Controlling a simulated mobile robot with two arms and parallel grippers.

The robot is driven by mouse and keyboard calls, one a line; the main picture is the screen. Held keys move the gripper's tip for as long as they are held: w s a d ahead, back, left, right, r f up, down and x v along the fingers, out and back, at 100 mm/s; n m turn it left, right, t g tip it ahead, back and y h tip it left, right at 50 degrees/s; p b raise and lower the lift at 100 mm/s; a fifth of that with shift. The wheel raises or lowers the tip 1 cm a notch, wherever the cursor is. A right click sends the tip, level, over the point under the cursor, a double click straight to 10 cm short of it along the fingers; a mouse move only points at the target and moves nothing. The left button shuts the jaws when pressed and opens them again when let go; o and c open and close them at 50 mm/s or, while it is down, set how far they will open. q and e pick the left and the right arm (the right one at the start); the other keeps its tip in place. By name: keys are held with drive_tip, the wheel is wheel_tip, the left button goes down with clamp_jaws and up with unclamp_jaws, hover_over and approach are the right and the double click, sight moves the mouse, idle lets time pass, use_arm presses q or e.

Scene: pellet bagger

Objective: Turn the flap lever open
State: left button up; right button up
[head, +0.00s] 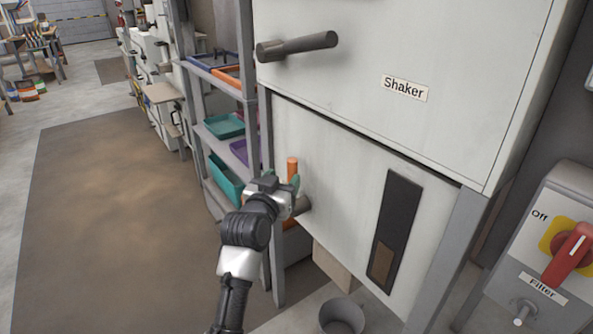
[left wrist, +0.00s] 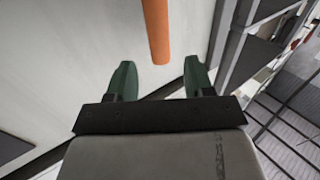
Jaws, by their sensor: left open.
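The flap lever shows as an orange bar (head: 292,168) standing upright at the left side of the pale lower cabinet front. In the left wrist view the orange bar (left wrist: 156,28) comes down from the top edge and ends between the two green fingertips (left wrist: 159,68), with a gap on each side. I cannot tell how deep it sits between them. My right gripper is not in view.
A dark bar handle (head: 300,45) sticks out above, on the panel labelled Shaker (head: 404,88). A dark narrow window (head: 397,220) is to the right. A grey bucket (head: 341,317) stands below. A shelf rack with teal bins (head: 225,180) is close on the left; open floor lies beyond.

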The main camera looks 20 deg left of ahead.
sight(290, 170)
use_arm(q)
drive_tip(key=w, duration=0.6)
drive_tip(key=shift+w+d+b, duration=0.15)
drive_tip(key=shift+d+b, duration=0.05)
drive_tip(key=shift+b, duration=0.15)
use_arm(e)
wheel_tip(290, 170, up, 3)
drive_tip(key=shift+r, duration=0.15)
use_arm(q)
clamp_jaws()
